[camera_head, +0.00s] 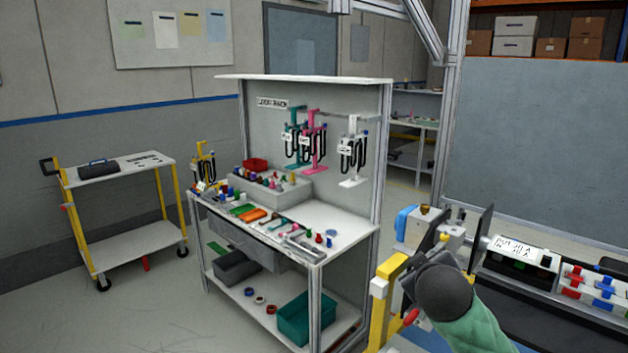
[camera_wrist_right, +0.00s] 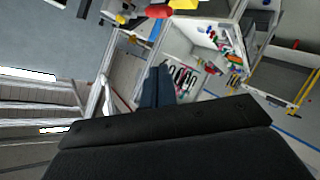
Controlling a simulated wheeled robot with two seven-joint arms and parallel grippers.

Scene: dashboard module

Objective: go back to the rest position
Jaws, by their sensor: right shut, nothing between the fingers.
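My right arm (camera_head: 480,330), with a green sleeve and a dark round wrist joint, reaches in from the bottom right in the head view. It is raised in front of the bench on the right and hides part of it. In the right wrist view my right gripper (camera_wrist_right: 157,84) has its dark fingers together, with nothing between them. The fingers are in free air, pointing toward the white work stand seen beyond. My left arm and gripper are in neither view.
A white work stand (camera_head: 348,232) holds hanging tools, bins and small coloured parts. A yellow-framed trolley (camera_head: 125,163) stands at the left. At the right a bench carries a module with red, white and blue parts (camera_head: 590,285). Floor between trolley and stand is clear.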

